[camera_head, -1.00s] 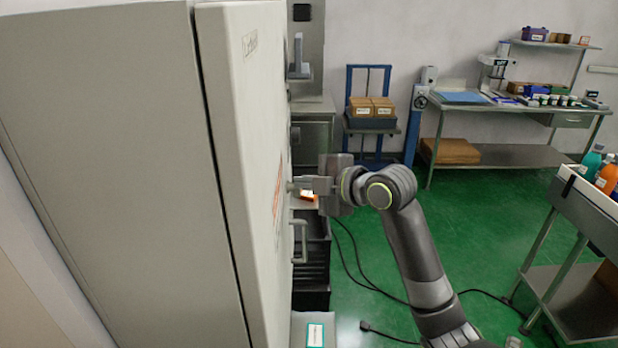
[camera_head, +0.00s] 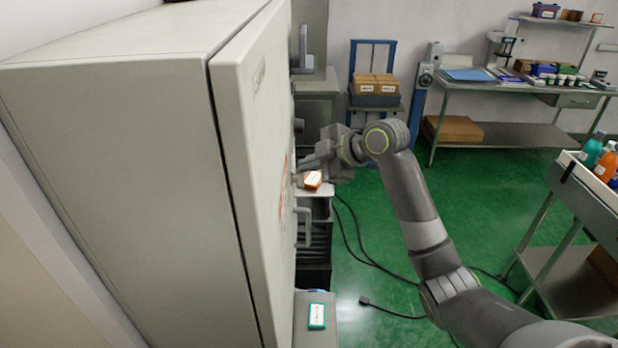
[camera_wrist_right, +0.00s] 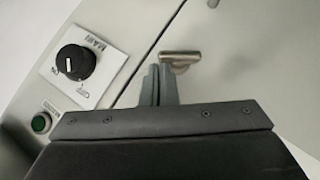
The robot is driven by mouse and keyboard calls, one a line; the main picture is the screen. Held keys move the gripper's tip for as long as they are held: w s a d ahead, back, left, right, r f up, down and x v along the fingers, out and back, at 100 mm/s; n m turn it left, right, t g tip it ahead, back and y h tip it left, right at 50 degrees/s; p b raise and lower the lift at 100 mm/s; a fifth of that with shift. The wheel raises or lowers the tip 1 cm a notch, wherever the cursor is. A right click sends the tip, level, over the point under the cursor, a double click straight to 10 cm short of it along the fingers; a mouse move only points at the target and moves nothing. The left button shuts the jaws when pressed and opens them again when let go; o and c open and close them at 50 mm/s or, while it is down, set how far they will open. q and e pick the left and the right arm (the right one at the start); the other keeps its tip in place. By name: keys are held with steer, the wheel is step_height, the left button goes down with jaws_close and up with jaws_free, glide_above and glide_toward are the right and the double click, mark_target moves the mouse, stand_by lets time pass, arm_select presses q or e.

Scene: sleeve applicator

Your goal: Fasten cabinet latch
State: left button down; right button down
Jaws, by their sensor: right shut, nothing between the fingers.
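The cabinet (camera_head: 120,150) is a tall grey box filling the left of the head view, its door (camera_head: 258,150) looking closed or nearly so. In the right wrist view a small metal latch (camera_wrist_right: 180,57) sits near the panel seam. My right gripper (camera_head: 306,164) is beside the door face, above the door handle (camera_head: 304,228). In the wrist view its fingers (camera_wrist_right: 159,76) are shut and empty, their tips just beside the latch. I cannot tell whether they touch it. My left gripper is not in view.
A black rotary knob (camera_wrist_right: 74,62) and a green button (camera_wrist_right: 41,122) are left of the fingers in the wrist view. An orange-and-white box (camera_head: 312,179) lies below the gripper. A trolley (camera_head: 585,215) stands at right; cables cross the open green floor (camera_head: 400,225).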

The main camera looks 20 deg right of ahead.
steer(key=shift+w+d+f, duration=0.1)
steer(key=shift+w+f, duration=0.05)
steer(key=shift+w, duration=0.25)
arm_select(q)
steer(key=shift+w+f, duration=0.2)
arm_select(e)
steer(key=shift+w+d+f, duration=0.1)
steer(key=shift+w, duration=0.3)
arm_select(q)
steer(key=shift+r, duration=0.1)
